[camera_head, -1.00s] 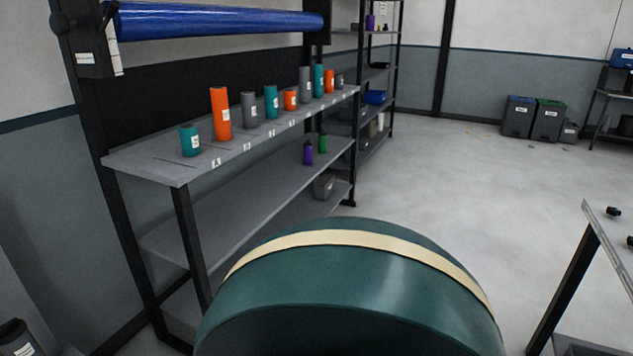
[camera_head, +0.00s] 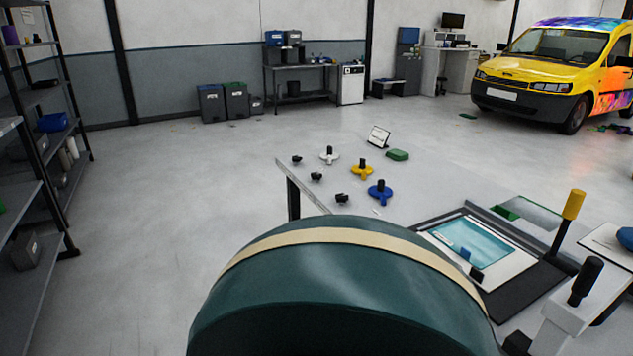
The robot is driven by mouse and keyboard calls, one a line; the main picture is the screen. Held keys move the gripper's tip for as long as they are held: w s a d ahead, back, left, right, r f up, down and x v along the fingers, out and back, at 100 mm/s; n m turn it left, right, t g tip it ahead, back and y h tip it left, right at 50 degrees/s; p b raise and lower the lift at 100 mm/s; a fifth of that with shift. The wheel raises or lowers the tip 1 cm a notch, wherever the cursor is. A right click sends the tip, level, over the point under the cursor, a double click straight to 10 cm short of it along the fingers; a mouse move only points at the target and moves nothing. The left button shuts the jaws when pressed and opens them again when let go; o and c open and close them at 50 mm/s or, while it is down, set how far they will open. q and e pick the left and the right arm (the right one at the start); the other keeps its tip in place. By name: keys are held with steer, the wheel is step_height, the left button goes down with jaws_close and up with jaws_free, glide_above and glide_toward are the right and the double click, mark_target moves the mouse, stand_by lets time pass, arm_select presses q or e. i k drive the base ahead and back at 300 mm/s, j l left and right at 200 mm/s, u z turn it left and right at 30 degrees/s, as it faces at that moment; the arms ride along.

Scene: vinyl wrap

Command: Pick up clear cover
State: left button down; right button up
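A flat pale panel with a teal window (camera_head: 470,243) lies in a dark frame (camera_head: 528,292) on the worktable at the right. I cannot tell whether a clear cover lies over this window, and I see no separate clear cover elsewhere. Neither of my grippers is in view. My own rounded green body part hides the near part of the table.
Black, white, yellow (camera_head: 362,170) and blue knobs (camera_head: 380,192) stand on the table's far left part. A yellow upright handle (camera_head: 572,205) and a black one (camera_head: 585,282) rise at the right. Open floor lies left; a yellow van (camera_head: 550,75) stands behind.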

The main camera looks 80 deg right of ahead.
mark_target(520, 207)
steer(key=z, duration=4.35)
steer(key=j+z, duration=0.25)
steer(key=z, duration=0.15)
steer(key=k+j+z, duration=0.1)
steer(key=j+z, duration=0.15)
steer(key=z, duration=0.2)
steer(key=k+j+z, duration=0.1)
steer(key=z, duration=0.3)
steer(key=k+j+z, duration=0.5)
steer(key=k+j, duration=0.25)
steer(key=j, duration=0.1)
